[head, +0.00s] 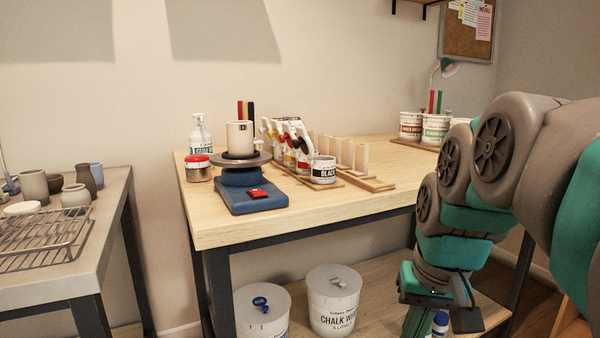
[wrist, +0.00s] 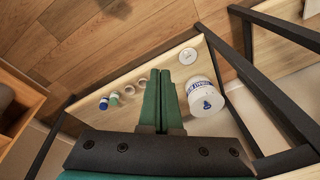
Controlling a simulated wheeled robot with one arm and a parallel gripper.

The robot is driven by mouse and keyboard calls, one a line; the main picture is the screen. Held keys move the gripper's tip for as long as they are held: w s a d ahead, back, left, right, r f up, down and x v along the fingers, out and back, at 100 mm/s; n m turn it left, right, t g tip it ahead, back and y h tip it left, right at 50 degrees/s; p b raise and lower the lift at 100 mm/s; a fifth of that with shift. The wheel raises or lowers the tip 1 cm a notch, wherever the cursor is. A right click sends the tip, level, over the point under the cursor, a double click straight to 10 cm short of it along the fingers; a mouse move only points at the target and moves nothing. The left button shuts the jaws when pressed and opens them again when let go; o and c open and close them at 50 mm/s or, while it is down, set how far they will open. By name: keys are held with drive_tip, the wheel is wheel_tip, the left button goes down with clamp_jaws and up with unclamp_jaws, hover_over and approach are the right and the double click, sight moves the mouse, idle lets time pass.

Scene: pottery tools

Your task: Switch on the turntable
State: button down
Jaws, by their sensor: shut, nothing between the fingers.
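The turntable (head: 228,163) stands near the front left corner of the wooden table. It has a blue base (head: 243,198) with a red switch (head: 257,194) on its front, and a round grey plate on top carrying a pale cup (head: 239,138). I cannot tell the switch's position. My gripper (wrist: 164,78) points down toward the floor and lower shelf in the wrist view, its green fingers together and empty. In the head view my arm is at the right, well apart from the turntable. The turntable is not in the wrist view.
A red-lidded jar (head: 198,168) stands left of the turntable. Spray bottles (head: 287,143) and a black-labelled tub (head: 323,170) stand right of it. White buckets (head: 333,300) are on the lower shelf. A grey table with a wire rack (head: 45,243) is at left. The table's front right is clear.

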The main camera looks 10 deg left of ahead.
drive_tip(key=w+a+r+n+t+p, duration=0.1)
drive_tip(key=w+a+r, duration=0.15)
drive_tip(key=r, duration=0.25)
drive_tip(key=w+a+r+t, duration=0.1)
drive_tip(key=w+a+r, duration=0.1)
drive_tip(key=w+r, duration=0.25)
drive_tip(key=w+a+r+n+t+y+p, duration=0.2)
drive_tip(key=a+r+n, duration=0.3)
drive_tip(key=a+r, duration=1.2)
wheel_tip(320, 180, up, 4)
drive_tip(key=shift+a+f+n+t+y+p, duration=0.2)
drive_tip(key=shift+n+t+y+p, duration=0.1)
drive_tip(key=shift+n+y+p, duration=0.15)
drive_tip(key=shift+w, duration=0.1)
drive_tip(key=b, duration=0.4)
hover_over(257, 191)
drive_tip(key=s+d, duration=0.1)
drive_tip(key=s, duration=0.1)
drive_tip(key=f, duration=0.8)
drive_tip(key=shift+w+d+f, duration=0.1)
drive_tip(key=shift+w+f, duration=0.1)
drive_tip(key=shift+f, duration=0.1)
drive_tip(key=shift+s+d+f, duration=0.1)
drive_tip(key=shift+s+f, duration=0.1)
drive_tip(key=shift+f, duration=0.35)
drive_tip(key=shift+f+b, duration=0.5)
drive_tip(key=shift+f, duration=0.5)
